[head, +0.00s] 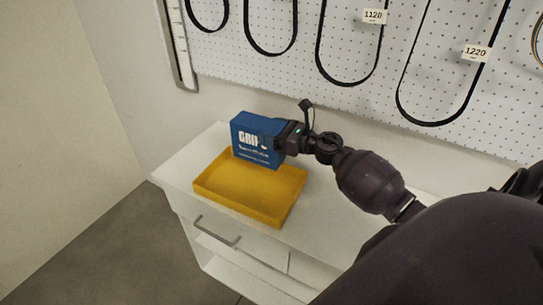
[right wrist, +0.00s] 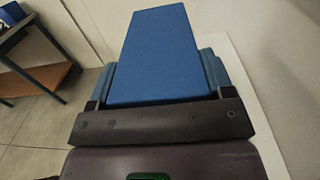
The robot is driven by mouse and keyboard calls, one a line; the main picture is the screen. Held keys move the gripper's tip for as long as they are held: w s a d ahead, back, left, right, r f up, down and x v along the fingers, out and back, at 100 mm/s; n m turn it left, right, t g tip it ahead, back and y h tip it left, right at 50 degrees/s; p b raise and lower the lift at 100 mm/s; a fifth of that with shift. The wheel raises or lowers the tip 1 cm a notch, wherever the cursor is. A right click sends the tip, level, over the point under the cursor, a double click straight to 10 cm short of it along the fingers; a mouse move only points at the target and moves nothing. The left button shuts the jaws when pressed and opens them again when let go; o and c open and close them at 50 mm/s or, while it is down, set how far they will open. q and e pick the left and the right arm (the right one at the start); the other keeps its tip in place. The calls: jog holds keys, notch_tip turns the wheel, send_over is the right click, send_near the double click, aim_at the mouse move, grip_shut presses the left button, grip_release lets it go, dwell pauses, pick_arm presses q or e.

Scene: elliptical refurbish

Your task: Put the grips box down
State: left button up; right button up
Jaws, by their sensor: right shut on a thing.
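The blue grips box (head: 257,138) is upright with its white lettering facing the head camera. My right gripper (head: 285,138) is shut on its right side. In the right wrist view the blue box (right wrist: 160,58) sits between the fingers of my right gripper (right wrist: 158,105). In the head view the box is at the back edge of a yellow tray (head: 245,205), and its lower part overlaps the tray's back rim. I cannot tell whether the box touches the tray or the cabinet top. My left gripper is not in view.
The yellow tray stands on a white cabinet (head: 190,165) with a drawer handle (head: 217,233). A white pegboard (head: 350,60) with hanging black belts (head: 318,60) is behind. In the wrist view a wooden-shelved bench (right wrist: 38,80) stands at the left.

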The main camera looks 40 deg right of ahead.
aim_at(272, 152)
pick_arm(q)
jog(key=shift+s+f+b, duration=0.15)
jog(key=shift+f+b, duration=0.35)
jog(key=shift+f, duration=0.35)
pick_arm(e)
jog(key=shift+f, duration=3.75)
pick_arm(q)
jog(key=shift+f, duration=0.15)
pick_arm(e)
jog(key=shift+f, duration=0.1)
jog(key=o, duration=1.1)
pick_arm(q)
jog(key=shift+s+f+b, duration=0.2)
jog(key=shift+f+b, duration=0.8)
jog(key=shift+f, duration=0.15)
pick_arm(e)
jog(key=shift+v, duration=6)
